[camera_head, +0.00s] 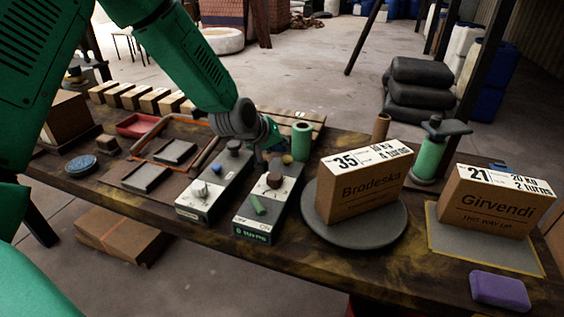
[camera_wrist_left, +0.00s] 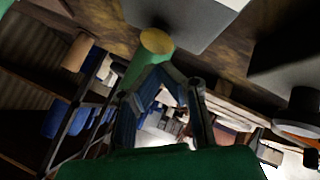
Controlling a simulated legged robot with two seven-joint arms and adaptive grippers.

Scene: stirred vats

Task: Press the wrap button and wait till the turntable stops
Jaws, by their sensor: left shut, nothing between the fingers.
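Which part is the wrap button I cannot read. The round grey turntable (camera_head: 385,232) is right of it and carries the carton "Brodeska" (camera_head: 362,188), marked 35 and 4 turns. My left gripper (camera_head: 272,153) is shut and empty above the box's far end, apart from the knob as far as I can tell. The left wrist view shows its fingers (camera_wrist_left: 160,85). My right gripper is not in view.
A green roll (camera_head: 301,143) stands close right of my left gripper. A second control box (camera_head: 200,198) is to the left. At right are a wrap dispenser (camera_head: 430,157), the carton "Girvendi" (camera_head: 495,203) on a mat (camera_head: 470,250), and a purple block (camera_head: 499,290).

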